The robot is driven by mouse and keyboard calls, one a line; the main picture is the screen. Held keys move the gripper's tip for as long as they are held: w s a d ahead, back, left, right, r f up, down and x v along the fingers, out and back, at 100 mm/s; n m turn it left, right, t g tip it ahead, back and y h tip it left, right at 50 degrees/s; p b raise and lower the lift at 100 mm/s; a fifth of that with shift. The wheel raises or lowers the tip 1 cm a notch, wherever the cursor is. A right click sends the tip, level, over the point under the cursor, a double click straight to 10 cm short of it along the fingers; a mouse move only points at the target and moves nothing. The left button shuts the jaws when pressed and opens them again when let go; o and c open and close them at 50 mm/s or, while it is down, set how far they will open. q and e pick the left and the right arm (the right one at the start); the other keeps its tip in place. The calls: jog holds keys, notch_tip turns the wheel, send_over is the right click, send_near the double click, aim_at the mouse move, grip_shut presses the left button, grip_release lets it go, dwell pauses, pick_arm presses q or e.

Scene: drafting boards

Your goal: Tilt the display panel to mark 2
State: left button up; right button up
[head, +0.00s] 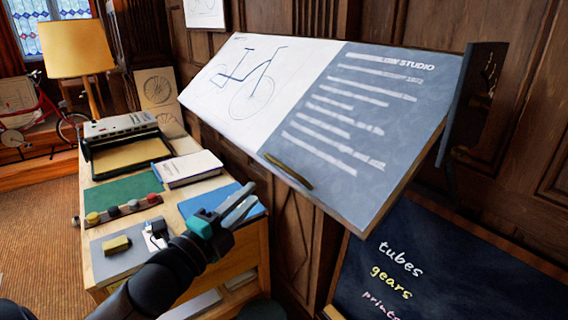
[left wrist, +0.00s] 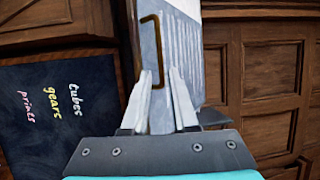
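The display panel (head: 300,100) is a wide board fixed at the wall, sloping down toward me. Its left part carries a bicycle drawing, its right part grey with white lettering. A brass handle (head: 288,172) sits along its lower edge; in the left wrist view the handle (left wrist: 142,20) is a bent bar just beyond the fingertips. My left gripper (head: 245,204) is open and empty, below and left of the handle, apart from it in the head view. In the left wrist view its fingers (left wrist: 162,78) point at the panel (left wrist: 188,45). I cannot read any tilt mark. My right gripper is not in view.
A dark upright plate (head: 470,95) stands at the panel's right end. A chalkboard (head: 450,265) leans below. A wooden desk (head: 262,240) at left holds books, a row of coloured knobs (head: 125,208), a machine (head: 122,130) and a lamp (head: 80,50). Open air lies between gripper and panel.

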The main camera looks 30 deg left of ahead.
aim_at(282, 165)
pick_arm(q)
jog(key=w, duration=0.4)
jog(key=w+r+p, duration=0.1)
jog(key=w, duration=0.7)
jog(key=shift+w+r+p, duration=0.15)
jog(key=shift+w+p, duration=0.15)
jog(key=shift+w, duration=0.05)
jog(key=shift+c, duration=0.4)
grip_shut()
dwell(0.7)
